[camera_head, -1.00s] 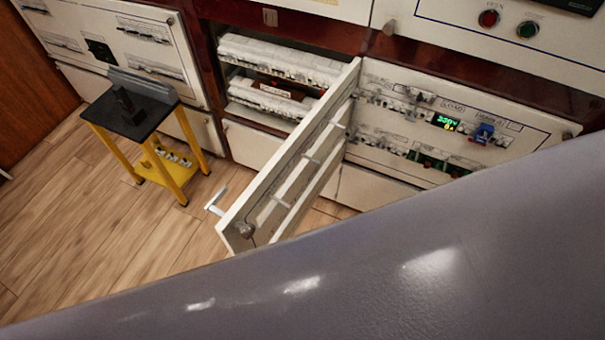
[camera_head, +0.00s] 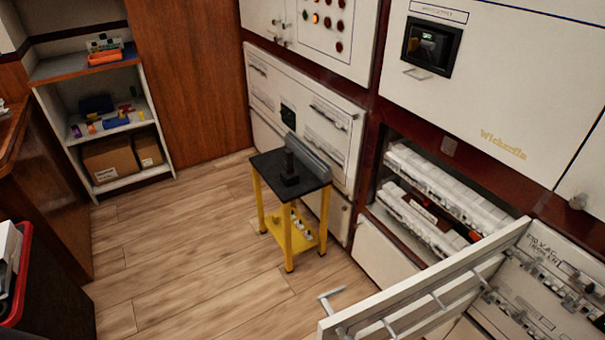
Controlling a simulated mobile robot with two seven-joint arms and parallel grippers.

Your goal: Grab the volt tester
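I cannot make out for certain which thing is the volt tester. A black upright object (camera_head: 289,170) stands on the black top of a small yellow stand (camera_head: 257,195), near the middle of the view. It is too small and dark to identify. At the upper left, a shelf unit (camera_head: 40,76) holds an orange item (camera_head: 104,58) on top and several small blue, purple and yellow items, such as a blue one (camera_head: 116,122), on the shelf below. Neither of my grippers is in view.
An open cabinet door (camera_head: 420,290) juts out at the lower right, beside an open bay with white breaker rows (camera_head: 440,185). Cardboard boxes (camera_head: 110,160) sit low in the shelf unit. A red-rimmed container (camera_head: 18,285) is at the left edge. Wooden floor (camera_head: 180,260) between is clear.

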